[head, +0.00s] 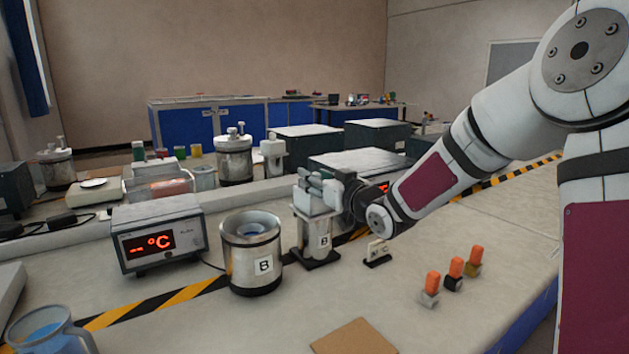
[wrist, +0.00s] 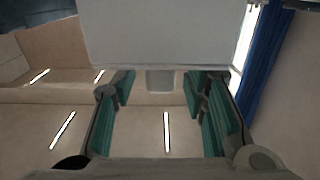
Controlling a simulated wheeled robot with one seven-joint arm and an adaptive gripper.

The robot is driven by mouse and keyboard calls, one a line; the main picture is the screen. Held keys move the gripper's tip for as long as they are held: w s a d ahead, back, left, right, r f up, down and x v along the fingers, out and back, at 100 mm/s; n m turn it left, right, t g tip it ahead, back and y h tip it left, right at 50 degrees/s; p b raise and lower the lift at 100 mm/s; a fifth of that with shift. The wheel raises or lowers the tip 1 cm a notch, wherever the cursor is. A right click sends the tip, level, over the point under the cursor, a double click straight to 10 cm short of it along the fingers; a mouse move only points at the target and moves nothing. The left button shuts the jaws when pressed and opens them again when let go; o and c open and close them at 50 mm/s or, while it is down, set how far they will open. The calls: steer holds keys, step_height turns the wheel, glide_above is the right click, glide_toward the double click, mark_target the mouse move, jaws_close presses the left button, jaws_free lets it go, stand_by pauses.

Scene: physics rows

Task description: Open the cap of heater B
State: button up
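Heater B (head: 264,265) is a steel cylinder with a B label, standing upright on the bench. Its top shows a round opening with a bluish inside, and I see no cap on it. My gripper (head: 318,190) is at the top of this vessel, to the right of and behind heater B.
A temperature box (head: 160,242) with a red °C display stands left of heater B. Several orange-topped small items (head: 456,267) stand at the right. A brown square (head: 354,338) and a blue-filled beaker (head: 45,332) are at the front. The bench front is mostly clear.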

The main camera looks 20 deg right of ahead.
steer(key=shift+w+a, duration=0.15)
steer(key=shift+w, duration=0.25)
steer(key=shift+c, duration=0.2)
jaws_close()
steer(key=shift+r+p, duration=0.1)
steer(key=shift+p, duration=0.3)
